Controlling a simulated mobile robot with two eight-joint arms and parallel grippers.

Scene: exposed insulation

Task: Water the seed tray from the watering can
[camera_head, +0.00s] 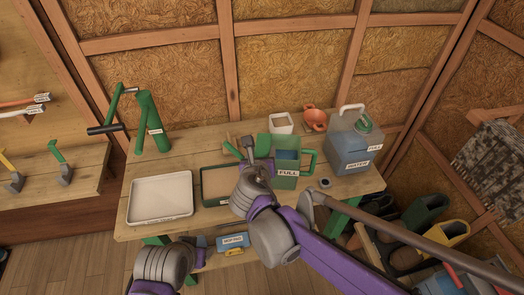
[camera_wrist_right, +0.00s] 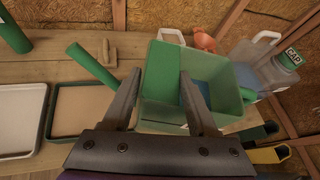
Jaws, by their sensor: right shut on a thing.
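The watering can (camera_head: 285,172) is green, see-through and labelled FULL, with bluish water inside. It stands roughly upright at the table's middle; I cannot tell whether its base touches the wood. Its spout (camera_wrist_right: 92,66) points left, over the seed tray side. The seed tray (camera_head: 203,199), a green shallow tray of brown soil, lies left of the can, partly hidden by my right wrist.
A white tray (camera_head: 160,196) lies left of the seed tray. A green hand pump (camera_head: 150,125) stands behind it. A blue water jug (camera_head: 352,148), orange pot (camera_head: 315,119) and white container (camera_head: 280,123) stand at the back right. Boots (camera_head: 425,210) stand right of the table.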

